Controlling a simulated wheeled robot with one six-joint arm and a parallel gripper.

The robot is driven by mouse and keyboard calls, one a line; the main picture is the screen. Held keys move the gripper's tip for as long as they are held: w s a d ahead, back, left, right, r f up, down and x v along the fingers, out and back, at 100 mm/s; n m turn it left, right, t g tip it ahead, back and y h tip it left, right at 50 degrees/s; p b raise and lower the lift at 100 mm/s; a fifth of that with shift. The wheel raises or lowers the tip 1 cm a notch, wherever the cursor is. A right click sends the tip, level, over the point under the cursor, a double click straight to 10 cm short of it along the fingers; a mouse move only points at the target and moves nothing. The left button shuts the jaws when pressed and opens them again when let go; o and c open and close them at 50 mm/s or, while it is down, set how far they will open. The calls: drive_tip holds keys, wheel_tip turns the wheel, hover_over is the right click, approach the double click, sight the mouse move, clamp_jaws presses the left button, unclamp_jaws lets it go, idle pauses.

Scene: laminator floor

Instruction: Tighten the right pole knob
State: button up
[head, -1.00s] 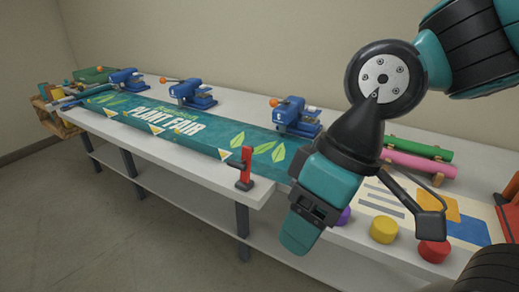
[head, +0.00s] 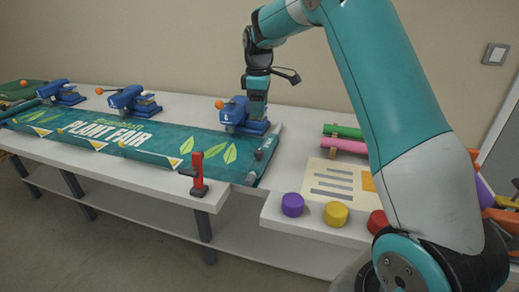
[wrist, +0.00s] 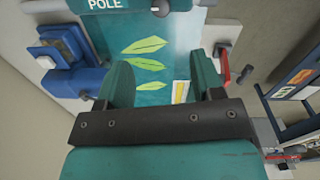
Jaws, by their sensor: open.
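A small dark knob (head: 258,155) sits near the right end of the teal plant fair banner (head: 105,138). I take the same knob to show at the top of the wrist view (wrist: 160,8), near white "POLE" lettering. My gripper (head: 257,112) points down at the rightmost blue press (head: 240,120), behind the knob and apart from it. In the wrist view my gripper (wrist: 162,78) has its two teal fingers spread, with only banner and leaf print showing between them. Whether the fingers touch the press cannot be told.
A red clamp (head: 198,175) stands at the table's front edge. Two more blue presses (head: 128,100) (head: 58,92) stand along the back. Purple (head: 292,205), yellow (head: 336,213) and red (head: 377,221) round pieces line the right front. Green and pink rolls (head: 345,146) lie behind.

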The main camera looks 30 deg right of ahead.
sight(260, 151)
wheel_tip(260, 151, down, 16)
drive_tip(key=shift+w+d+r+p, duration=0.1)
drive_tip(key=shift+w+d+p, duration=0.05)
drive_tip(key=shift+p, duration=0.65)
drive_tip(key=c, duration=0.9)
